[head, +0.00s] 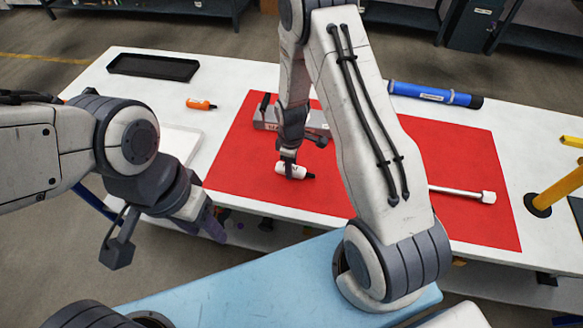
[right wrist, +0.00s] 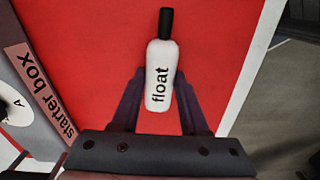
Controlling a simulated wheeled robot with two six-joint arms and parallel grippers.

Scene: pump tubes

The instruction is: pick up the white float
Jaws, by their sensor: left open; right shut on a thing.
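The white float (head: 292,171) is a small white bottle shape with a black tip, over the red mat (head: 458,165). My right gripper (head: 289,158) reaches down and is shut on it. In the right wrist view the float (right wrist: 160,70), marked "float", lies between the two fingers of the right gripper (right wrist: 160,85), its black tip pointing away. I cannot tell whether it touches the mat. My left gripper (head: 212,224) is open and empty, off the table's front edge at the left.
A grey box (head: 268,116), labelled "starter box" in the right wrist view (right wrist: 38,85), stands just behind my right gripper. An orange piece (head: 201,104), black tray (head: 153,67), blue tube (head: 430,94) and metal rod (head: 462,193) lie around.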

